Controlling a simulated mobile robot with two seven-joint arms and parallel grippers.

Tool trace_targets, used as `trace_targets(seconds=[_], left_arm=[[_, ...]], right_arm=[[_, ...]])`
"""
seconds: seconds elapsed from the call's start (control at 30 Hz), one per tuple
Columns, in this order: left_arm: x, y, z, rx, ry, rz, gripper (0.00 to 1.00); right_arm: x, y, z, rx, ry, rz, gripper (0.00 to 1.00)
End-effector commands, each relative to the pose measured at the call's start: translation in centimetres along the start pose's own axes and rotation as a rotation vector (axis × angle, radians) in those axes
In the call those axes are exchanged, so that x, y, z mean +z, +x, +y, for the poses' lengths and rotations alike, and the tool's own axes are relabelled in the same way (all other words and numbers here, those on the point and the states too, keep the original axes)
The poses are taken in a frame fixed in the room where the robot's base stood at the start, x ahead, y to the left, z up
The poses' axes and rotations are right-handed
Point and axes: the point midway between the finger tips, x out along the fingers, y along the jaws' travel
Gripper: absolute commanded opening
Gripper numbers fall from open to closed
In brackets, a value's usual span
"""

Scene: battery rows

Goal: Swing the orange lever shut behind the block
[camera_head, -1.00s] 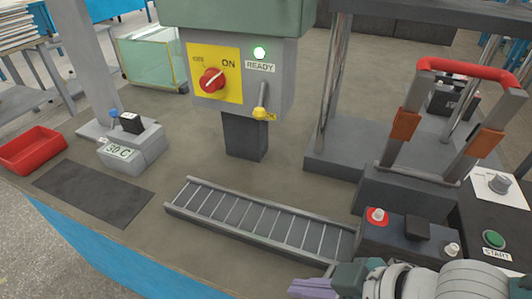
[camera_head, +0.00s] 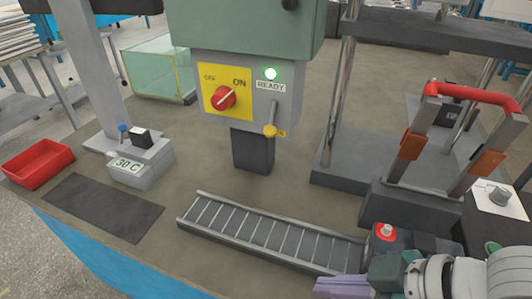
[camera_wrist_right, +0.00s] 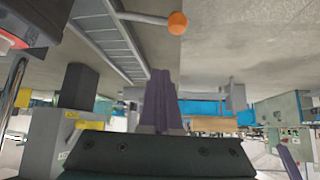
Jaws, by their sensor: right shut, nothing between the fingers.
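An orange ball knob (camera_wrist_right: 178,22) on a thin grey rod shows at the top of the right wrist view, beside the end of the slatted track (camera_wrist_right: 112,38). I cannot make out this lever in the head view. I cannot identify a block behind which it swings. My right gripper (camera_head: 328,286) is low at the near right in the head view, by the right end of the slatted track (camera_head: 268,232). Its purple fingers (camera_wrist_right: 160,98) are shut and empty, apart from the orange knob in the wrist picture. My left gripper is out of view.
A panel with a red switch (camera_head: 223,97) and yellow-tipped lever (camera_head: 270,131) stands behind the track. A press with a red-topped handle (camera_head: 474,92) is at right, a red-button box (camera_head: 386,232) beside my gripper. The bench left of the track is partly clear.

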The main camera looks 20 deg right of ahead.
Motion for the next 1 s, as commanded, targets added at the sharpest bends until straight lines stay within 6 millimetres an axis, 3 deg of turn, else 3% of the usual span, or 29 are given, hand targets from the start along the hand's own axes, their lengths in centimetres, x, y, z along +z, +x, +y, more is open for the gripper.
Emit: trace_targets(seconds=[0.1,0.23,0.8,0.9,1.0], left_arm=[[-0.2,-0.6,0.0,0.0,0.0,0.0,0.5],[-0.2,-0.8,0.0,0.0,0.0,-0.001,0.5],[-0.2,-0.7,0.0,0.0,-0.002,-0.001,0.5],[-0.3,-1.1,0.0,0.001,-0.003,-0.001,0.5],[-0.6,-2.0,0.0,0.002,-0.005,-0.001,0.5]], right_arm=[[-0.1,-1.9,0.5,0.0,-0.002,-0.001,0.0],[-0.1,-2.9,0.8,-0.001,-0.001,-0.001,0.0],[-0.2,-3.2,0.8,-0.002,0.001,0.001,0.0],[-0.8,-3.3,-0.1,-0.011,0.005,0.0,0.0],[-3.1,-3.7,-2.7,-0.033,0.018,-0.012,0.0]])
